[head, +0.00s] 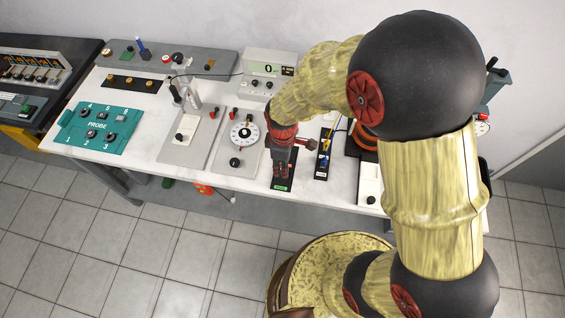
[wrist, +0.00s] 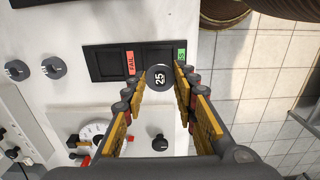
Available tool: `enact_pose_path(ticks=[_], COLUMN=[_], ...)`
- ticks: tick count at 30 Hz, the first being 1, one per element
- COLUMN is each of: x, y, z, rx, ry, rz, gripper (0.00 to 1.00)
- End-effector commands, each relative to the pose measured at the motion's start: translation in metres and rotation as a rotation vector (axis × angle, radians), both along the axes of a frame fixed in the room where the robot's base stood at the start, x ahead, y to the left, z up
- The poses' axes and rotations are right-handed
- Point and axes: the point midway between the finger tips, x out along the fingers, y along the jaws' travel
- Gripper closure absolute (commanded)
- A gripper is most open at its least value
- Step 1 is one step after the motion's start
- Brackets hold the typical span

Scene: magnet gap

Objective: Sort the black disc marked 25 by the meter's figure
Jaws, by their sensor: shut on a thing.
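The black disc marked 25 (wrist: 158,78) is held between the fingertips of my gripper (wrist: 160,85) in the wrist view, its figure facing the camera. It overlaps the lower edge of the black tray (wrist: 92,62). The tray has a red FAIL label (wrist: 130,62) near its middle and a partly hidden green label (wrist: 182,54) at its right end. Whether the disc touches the tray, I cannot tell. In the head view my gripper (head: 281,168) points down at the tray (head: 290,184), and the disc is hidden. The meter (head: 268,66) at the back shows 0.
Two dark marked discs (wrist: 54,67) lie left of the tray in the wrist view.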

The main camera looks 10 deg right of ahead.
Motion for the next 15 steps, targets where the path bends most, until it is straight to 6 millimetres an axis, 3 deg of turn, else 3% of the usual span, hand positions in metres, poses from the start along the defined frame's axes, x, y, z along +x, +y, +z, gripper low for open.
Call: enact_pose_path(ticks=[5, 15], x=[0.000, 0.000], y=[0.000, 0.000], z=[0.001, -0.019], rx=[0.000, 0.000], ry=[-0.001, -0.001], rz=[-0.001, -0.002], gripper=[0.98, 0.98])
